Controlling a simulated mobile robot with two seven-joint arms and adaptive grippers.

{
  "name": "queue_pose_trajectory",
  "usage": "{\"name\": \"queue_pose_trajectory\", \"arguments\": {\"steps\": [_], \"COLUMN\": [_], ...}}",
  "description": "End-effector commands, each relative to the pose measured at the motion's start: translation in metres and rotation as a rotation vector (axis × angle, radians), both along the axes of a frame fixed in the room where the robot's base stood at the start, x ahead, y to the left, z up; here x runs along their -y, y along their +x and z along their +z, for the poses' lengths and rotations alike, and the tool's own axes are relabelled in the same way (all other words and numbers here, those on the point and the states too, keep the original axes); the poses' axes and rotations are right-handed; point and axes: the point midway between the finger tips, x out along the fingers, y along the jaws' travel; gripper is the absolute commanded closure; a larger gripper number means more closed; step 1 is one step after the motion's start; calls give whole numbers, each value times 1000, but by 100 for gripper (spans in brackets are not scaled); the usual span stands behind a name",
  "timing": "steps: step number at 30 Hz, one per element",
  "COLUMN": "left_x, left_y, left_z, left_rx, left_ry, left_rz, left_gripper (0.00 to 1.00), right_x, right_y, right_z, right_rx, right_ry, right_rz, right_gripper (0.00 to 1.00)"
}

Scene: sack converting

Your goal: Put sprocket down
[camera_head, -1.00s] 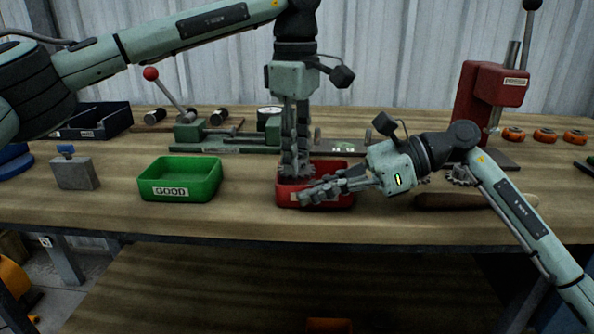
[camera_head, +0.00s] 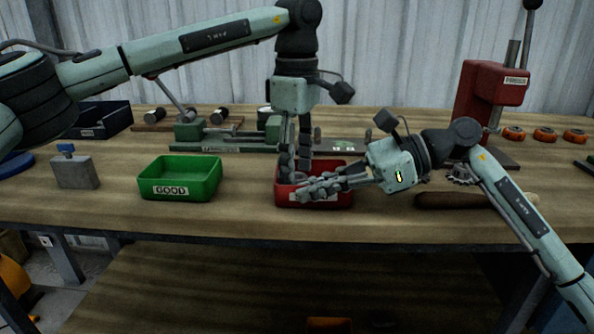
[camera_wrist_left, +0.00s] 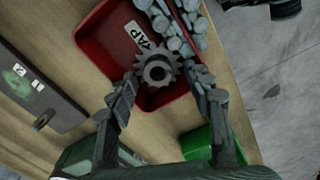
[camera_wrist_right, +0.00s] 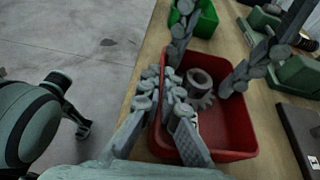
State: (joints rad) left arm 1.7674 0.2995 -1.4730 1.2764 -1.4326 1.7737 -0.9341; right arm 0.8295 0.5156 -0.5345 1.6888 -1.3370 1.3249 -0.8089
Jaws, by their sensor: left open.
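A grey toothed sprocket (camera_wrist_left: 157,68) lies in the red scrap bin (camera_head: 286,197); it also shows in the right wrist view (camera_wrist_right: 199,86). In the head view it is hidden by my grippers. My left gripper (camera_head: 294,172) points down into the bin. Its fingers are open, one on each side of the sprocket and apart from it. My right gripper (camera_head: 318,187) reaches in from the right, low over the bin's front. Its fingers lie together beside the sprocket, with nothing seen between them.
A green bin (camera_head: 180,189) labelled GOOD stands left of the red bin. Another sprocket (camera_head: 461,174) lies to the right, by a red press (camera_head: 490,92). A green fixture (camera_head: 215,135) stands behind. A grey block (camera_head: 75,173) stands far left.

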Motion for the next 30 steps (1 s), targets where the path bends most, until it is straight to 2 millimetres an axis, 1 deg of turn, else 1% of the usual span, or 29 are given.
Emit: {"name": "queue_pose_trajectory", "arguments": {"steps": [1, 9, 12, 15, 20, 27, 30], "left_x": [1, 1, 1, 0, 0, 0, 0], "left_y": [1, 0, 0, 0, 0, 0, 0], "left_z": [10, 68, 85, 98, 107, 108, 108], "left_rx": [3, 3, 3, 3, 2, 1, 1], "left_ry": [-2, -2, -1, -1, -1, -1, 0], "left_rz": [1, 1, 0, 1, -1, -1, -1], "left_gripper": [50, 50, 50, 50, 50, 50, 50], "right_x": [2, 2, 3, 3, 3, 3, 3], "right_y": [1, 1, 1, 1, 1, 1, 1], "right_z": [-9, -11, -11, -12, -12, -13, -12], "right_rx": [-8, -11, -12, -13, -14, -15, -14], "right_ry": [-16, -18, -19, -20, -20, -20, -20], "right_rz": [-3, -4, -3, -4, -3, -3, -4], "right_gripper": [100, 100, 100, 100, 100, 100, 87]}}
